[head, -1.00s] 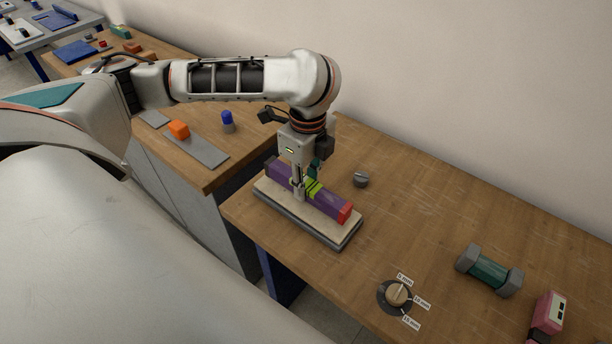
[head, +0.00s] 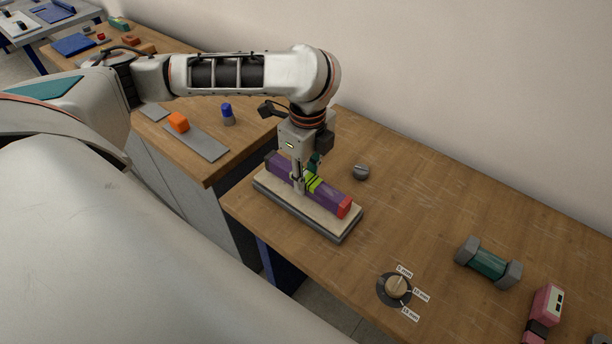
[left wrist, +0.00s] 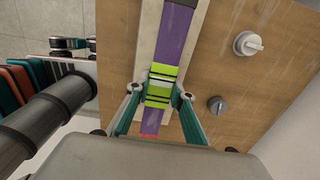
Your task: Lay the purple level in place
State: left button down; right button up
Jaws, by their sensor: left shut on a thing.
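The purple level (head: 331,199) is a long bar with a red end cap and a yellow-green banded middle. It lies lengthwise along a pale plate with a grey base (head: 347,233); I cannot tell whether it touches the plate or hangs just above it. My left gripper (head: 299,187) points down from above and is shut on the level near its middle. In the left wrist view the fingers (left wrist: 158,97) flank the banded middle of the level (left wrist: 178,38), with the pale plate (left wrist: 148,35) beneath. My right gripper is not in view.
A grey knob (head: 361,172) stands behind the plate. A round dial with mm labels (head: 396,288), a teal and grey tool (head: 488,264) and a pink tool (head: 546,306) are to the right.

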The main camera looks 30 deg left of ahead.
pick_arm(q)
jog(key=shift+f, duration=0.45)
jog(key=c, duration=1.7)
grip_release()
notch_tip(320, 180, up, 12)
jog(key=shift+d, duration=0.15)
